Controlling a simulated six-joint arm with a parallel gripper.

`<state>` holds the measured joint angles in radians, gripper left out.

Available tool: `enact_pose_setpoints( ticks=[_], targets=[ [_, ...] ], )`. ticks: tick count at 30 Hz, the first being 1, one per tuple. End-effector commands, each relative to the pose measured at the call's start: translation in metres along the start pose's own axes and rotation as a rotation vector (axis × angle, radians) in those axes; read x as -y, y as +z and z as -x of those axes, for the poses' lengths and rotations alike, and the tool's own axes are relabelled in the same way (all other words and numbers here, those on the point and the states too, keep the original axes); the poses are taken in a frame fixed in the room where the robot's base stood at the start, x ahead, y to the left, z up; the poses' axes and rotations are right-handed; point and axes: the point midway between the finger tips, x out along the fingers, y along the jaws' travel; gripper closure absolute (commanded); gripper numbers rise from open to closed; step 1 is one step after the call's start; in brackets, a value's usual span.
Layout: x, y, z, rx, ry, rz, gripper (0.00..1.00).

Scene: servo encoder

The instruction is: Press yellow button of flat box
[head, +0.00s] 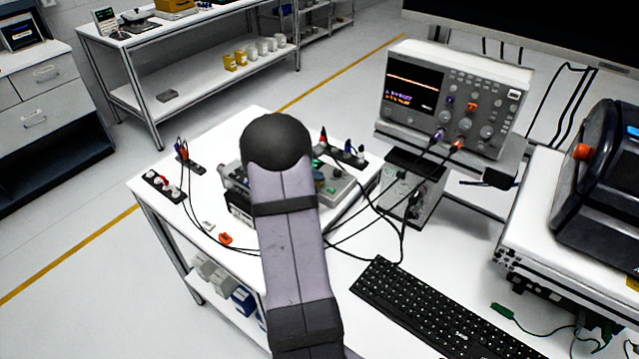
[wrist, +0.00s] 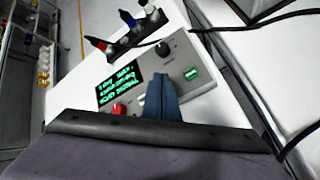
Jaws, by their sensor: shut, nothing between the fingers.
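A flat grey box (wrist: 207,52) with a dark screen of green text (wrist: 120,90) lies in front of my gripper in the wrist view. Its panel carries a black knob (wrist: 163,47), a red knob (wrist: 119,109) and a small green part (wrist: 191,74). I see no yellow button; my gripper and wrist cover part of the panel. My gripper (wrist: 161,78) is shut and empty, its blue fingers over the panel's middle. I cannot tell whether they touch it. In the head view the box (head: 342,190) is partly hidden behind my arm, as is my gripper.
A rack with coloured connectors (wrist: 128,36) stands beside the box. Dark cables run around the box towards an oscilloscope (head: 450,100). A black keyboard (head: 440,310) lies in front on the white bench. Another connector rack (head: 163,186) is at the left edge.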

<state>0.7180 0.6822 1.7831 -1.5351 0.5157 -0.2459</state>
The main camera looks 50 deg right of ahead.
Motion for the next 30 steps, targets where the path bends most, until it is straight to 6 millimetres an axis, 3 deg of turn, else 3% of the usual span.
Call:
enact_pose_setpoints(
  ticks=[1, 30],
  targets=[
    [0.011, -0.011, -0.004, -0.015, -0.017, 0.018, 1.00],
    [0.002, -0.007, 0.008, -0.015, -0.013, 0.014, 1.00]
  ],
)
